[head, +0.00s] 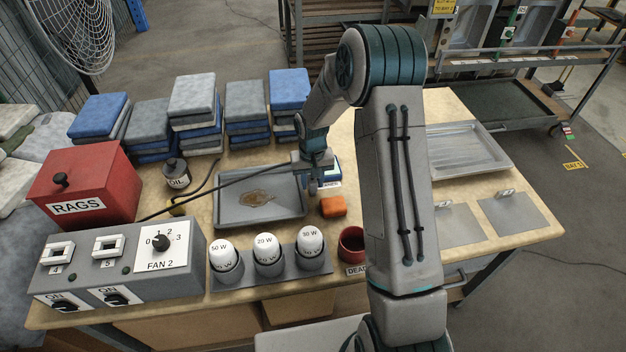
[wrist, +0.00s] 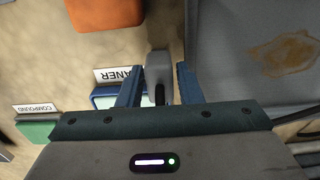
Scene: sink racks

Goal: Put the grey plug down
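The grey plug (wrist: 158,72) is between the two fingers of my gripper (wrist: 158,80) in the wrist view, with a short dark piece at its palm end. In the head view, my gripper (head: 313,188) is over the bench by the right edge of the grey tray, and the plug is too small to make out there. A dark cable (head: 225,189) runs nearly straight from my gripper leftward over the tray. I cannot tell whether the plug touches the bench.
The stained grey tray (head: 290,212) is left of my gripper. An orange block (head: 333,206) and a blue-white cleaner box (head: 333,172) are close by. Bulbs (head: 266,248) stand in front. The socket box (head: 120,262) and red RAGS box (head: 88,180) are at left.

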